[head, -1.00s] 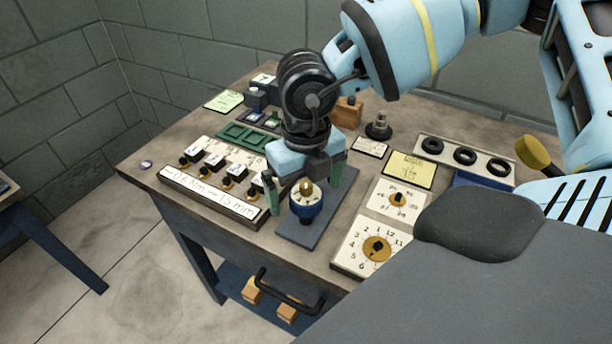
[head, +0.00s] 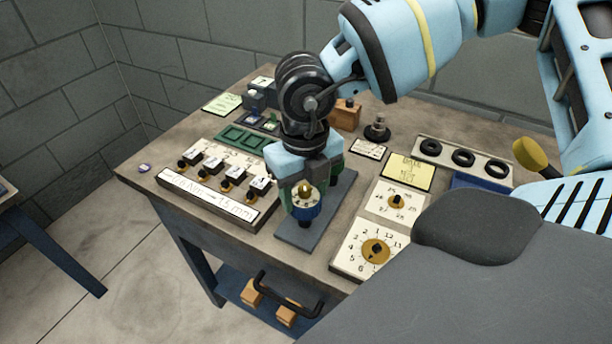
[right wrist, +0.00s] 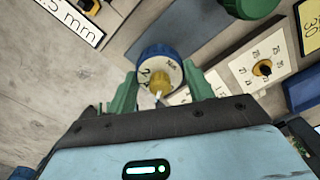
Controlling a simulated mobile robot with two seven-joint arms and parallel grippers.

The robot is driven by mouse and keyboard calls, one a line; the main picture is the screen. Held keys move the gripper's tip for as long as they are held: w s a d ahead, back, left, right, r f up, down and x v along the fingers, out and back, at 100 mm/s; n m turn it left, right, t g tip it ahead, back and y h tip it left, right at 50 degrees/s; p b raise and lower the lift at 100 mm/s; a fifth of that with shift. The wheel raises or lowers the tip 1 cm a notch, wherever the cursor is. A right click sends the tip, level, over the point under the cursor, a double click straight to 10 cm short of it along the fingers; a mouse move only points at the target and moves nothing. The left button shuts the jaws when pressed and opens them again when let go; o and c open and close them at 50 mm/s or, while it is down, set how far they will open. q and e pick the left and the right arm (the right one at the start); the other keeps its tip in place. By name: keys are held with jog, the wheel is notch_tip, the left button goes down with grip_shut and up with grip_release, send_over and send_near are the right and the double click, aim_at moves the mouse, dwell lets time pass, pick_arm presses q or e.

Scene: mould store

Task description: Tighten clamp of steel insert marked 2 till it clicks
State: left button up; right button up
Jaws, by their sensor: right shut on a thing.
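A blue-rimmed round dial (head: 305,212) with a white face and a brass middle stands at the front of a grey-blue plate (head: 337,205). My right gripper (head: 304,197) is shut on it, with a green finger on either side; the right wrist view also shows the dial (right wrist: 151,52) between the fingers. Several small white-topped blocks (head: 213,163) with black and brass knobs stand in a row to the left; I cannot read which is marked 2. My left gripper is out of view.
White dial cards (head: 357,262) and a yellow note (head: 407,172) lie right of the plate. Black rings (head: 465,157) sit on a pale board at the back right. A green tray (head: 240,139) and a wooden block (head: 345,115) stand behind.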

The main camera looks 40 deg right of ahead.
jog(key=shift+r, duration=0.2)
jog(key=shift+r, duration=1.6)
